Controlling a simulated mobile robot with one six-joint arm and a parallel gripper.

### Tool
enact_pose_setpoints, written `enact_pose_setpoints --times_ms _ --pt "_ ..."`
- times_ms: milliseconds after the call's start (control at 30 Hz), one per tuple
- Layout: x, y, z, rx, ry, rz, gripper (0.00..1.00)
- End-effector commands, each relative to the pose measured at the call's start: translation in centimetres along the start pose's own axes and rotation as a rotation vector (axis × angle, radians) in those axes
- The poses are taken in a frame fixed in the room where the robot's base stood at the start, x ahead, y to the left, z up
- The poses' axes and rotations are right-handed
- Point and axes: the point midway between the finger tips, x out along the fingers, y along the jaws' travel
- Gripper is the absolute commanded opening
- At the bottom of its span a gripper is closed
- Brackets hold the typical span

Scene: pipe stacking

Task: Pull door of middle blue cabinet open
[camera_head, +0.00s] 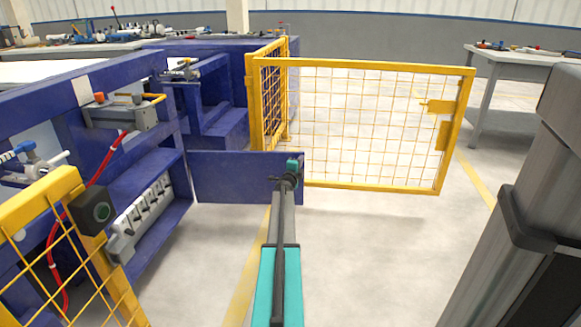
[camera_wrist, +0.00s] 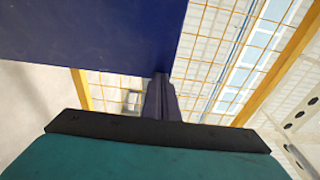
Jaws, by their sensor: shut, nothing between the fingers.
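The blue cabinet door (camera_head: 230,177) stands swung out from the blue cabinet (camera_head: 150,172), its left edge at the cabinet and its free edge out to the right. The opening beside it shows a grey unit with several levers (camera_head: 140,218). My gripper (camera_head: 291,172) is at the door's free right edge, shut and empty. In the wrist view the dark door panel (camera_wrist: 90,35) fills the upper left, and my closed fingers (camera_wrist: 161,85) are at its lower right corner. I cannot tell whether they touch it.
A yellow mesh gate (camera_head: 365,125) stands behind the door. A red hose (camera_head: 95,185) hangs along the cabinet. Pale floor (camera_head: 370,250) is clear to the right.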

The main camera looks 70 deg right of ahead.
Motion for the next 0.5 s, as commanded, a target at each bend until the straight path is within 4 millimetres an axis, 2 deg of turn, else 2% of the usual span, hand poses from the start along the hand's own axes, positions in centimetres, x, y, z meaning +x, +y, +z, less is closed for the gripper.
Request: enact_pose_setpoints --times_ms 500 --pt "0.42 -0.05 0.53 0.0 -0.021 0.0 0.0"
